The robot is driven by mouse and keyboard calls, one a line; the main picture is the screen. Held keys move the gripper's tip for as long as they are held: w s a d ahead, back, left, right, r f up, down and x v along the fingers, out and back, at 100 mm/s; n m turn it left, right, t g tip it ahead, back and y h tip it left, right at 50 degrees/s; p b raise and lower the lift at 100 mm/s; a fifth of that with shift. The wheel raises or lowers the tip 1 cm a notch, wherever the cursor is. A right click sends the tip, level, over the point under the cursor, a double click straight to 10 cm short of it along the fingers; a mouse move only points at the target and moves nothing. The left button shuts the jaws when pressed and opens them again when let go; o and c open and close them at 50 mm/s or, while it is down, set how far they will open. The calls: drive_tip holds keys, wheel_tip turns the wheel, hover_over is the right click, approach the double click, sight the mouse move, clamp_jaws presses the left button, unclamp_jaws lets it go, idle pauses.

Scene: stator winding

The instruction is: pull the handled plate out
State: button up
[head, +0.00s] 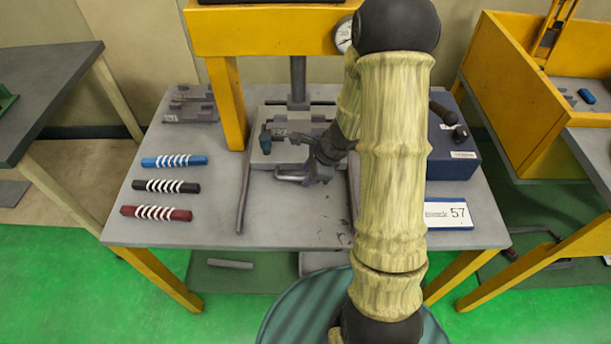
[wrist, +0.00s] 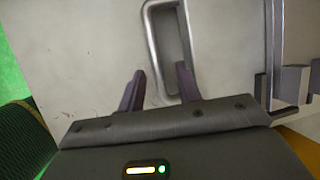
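The handled plate (head: 262,157) is a light grey slab under the yellow press, on the grey worktable. Its grey metal handle (wrist: 152,40) is a rounded loop in the upper middle of the wrist view; in the head view it is partly hidden by my gripper (head: 308,174). In the wrist view my gripper (wrist: 160,70) is open. Its two dark fingers are apart, with one long bar of the handle between them; the right finger overlaps the loop's opening and near end. Whether a finger touches the handle, I cannot tell.
The yellow press frame (head: 229,95) stands over the plate, with dark rails (head: 243,190) beside it. Blue, black and red coil rods (head: 156,213) lie at left. A blue box (head: 452,155) and a "57" card (head: 448,214) are at right.

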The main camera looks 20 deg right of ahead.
drive_tip(key=shift+d+f, duration=0.1)
clamp_jaws()
drive_tip(key=shift+a, duration=0.2)
drive_tip(key=shift+a, duration=0.1)
